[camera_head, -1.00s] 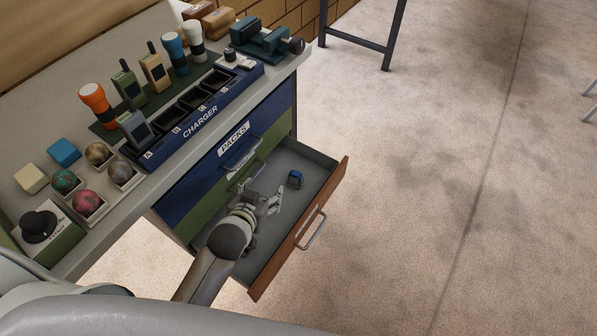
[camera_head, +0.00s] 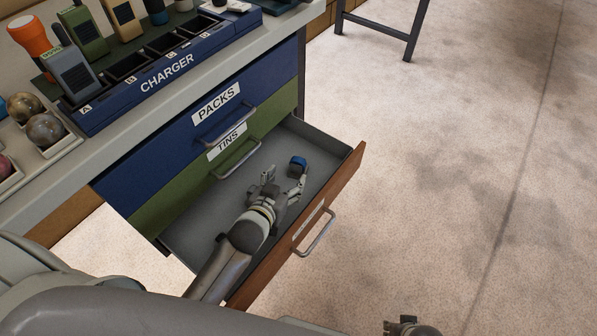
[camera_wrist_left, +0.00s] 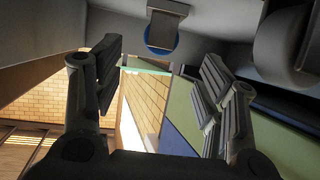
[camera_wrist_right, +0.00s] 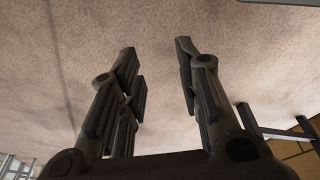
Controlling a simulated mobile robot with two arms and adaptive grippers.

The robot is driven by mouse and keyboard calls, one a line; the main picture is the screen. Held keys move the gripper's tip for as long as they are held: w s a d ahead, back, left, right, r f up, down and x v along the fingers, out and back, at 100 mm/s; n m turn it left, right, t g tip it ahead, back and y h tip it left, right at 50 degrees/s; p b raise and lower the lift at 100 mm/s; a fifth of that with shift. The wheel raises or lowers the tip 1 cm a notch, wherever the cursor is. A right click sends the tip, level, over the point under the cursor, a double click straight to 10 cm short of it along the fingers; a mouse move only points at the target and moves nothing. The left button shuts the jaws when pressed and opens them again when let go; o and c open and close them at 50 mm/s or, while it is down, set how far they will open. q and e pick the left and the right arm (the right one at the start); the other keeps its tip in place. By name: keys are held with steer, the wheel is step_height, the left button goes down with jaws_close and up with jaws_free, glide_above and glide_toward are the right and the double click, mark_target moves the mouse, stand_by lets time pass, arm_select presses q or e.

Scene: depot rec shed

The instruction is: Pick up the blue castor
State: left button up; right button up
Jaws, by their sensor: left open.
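The blue castor (camera_head: 297,166), a small blue wheel with a dark grey mount, lies in the open bottom drawer (camera_head: 205,228), towards its far end. My left gripper (camera_head: 284,181) is inside the drawer, open and empty, with its fingertips close to the castor. In the left wrist view the castor (camera_wrist_left: 162,40) shows at the top, between and just beyond the spread fingers (camera_wrist_left: 160,62); I see no contact. My right gripper (camera_head: 408,327) shows at the bottom edge of the head view.
The drawer's brown front (camera_head: 338,190) and side walls stand around my left gripper. Above are the shut green TINS drawer (camera_head: 190,187) and blue PACKS drawer (camera_head: 165,150). The charger (camera_head: 130,92) with radios stands on the bench top.

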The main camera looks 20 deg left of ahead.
mark_target(297, 163)
arm_select(q)
steer(key=b+x, duration=0.1)
steer(key=x, duration=0.3)
steer(key=shift+w+f, duration=0.1)
steer(key=shift+w, duration=0.2)
steer(key=shift+b+x, duration=0.8)
steer(key=shift+x, duration=1.8)
steer(key=shift+w, duration=0.45)
arm_select(e)
step_height(297, 163, up, 10)
steer(key=w, duration=0.1)
steer(key=shift+w+t, duration=0.4)
arm_select(q)
steer(key=shift+c, duration=0.4)
steer(key=c, duration=0.9)
steer(key=shift+c, duration=1.1)
